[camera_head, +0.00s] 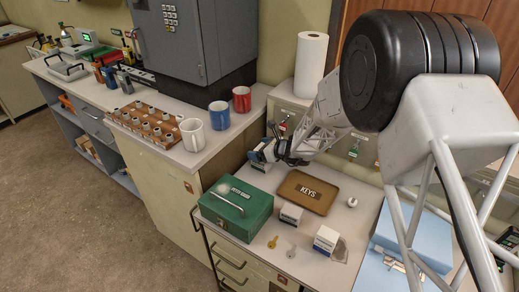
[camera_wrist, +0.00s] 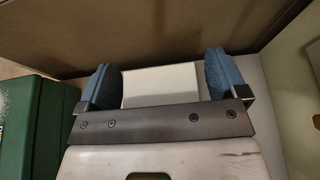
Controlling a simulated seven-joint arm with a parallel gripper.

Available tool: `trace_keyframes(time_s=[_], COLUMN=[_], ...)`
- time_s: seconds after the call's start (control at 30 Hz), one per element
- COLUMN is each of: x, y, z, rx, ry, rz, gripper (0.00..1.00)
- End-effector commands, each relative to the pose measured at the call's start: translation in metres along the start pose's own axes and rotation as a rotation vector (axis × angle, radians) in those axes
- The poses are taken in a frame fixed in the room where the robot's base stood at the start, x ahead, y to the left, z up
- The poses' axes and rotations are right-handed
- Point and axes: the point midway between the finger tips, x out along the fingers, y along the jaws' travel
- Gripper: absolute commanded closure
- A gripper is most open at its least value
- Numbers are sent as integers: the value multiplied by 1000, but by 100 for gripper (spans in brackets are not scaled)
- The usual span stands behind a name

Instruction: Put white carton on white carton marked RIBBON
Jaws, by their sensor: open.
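My gripper (camera_head: 263,154) is at the back left of the console top, behind the green cash box (camera_head: 236,208). In the wrist view its blue fingertips (camera_wrist: 160,62) are apart, with a plain white carton (camera_wrist: 161,86) between them. I cannot tell whether either finger touches it. In the head view this carton is mostly hidden by my gripper. Two more white cartons with dark print stand in front of the brown tray: one (camera_head: 291,214) near the cash box, one (camera_head: 327,239) farther right. Their print is too small to read, so I cannot tell which says RIBBON.
The KEYS tray (camera_head: 288,198) lies behind the two cartons. Small keys (camera_head: 273,242) lie at the front, and a blue folder-like object (camera_head: 408,233) is at right. The cash box (camera_wrist: 28,115) is close left in the wrist view. A cabinet side (camera_wrist: 160,30) rises beyond the fingers.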

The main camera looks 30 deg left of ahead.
Motion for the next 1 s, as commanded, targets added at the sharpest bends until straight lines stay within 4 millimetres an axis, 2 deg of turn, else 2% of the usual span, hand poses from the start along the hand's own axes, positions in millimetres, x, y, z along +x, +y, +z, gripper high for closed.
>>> trace_keyframes(time_s=[0.27,0.47,1.0], x=[-1,-16,-97], y=[0,-1,-1], z=[3,4,3], rx=[-1,-1,0], ry=[0,-1,0], rz=[0,-1,-2], gripper=[9,9,9])
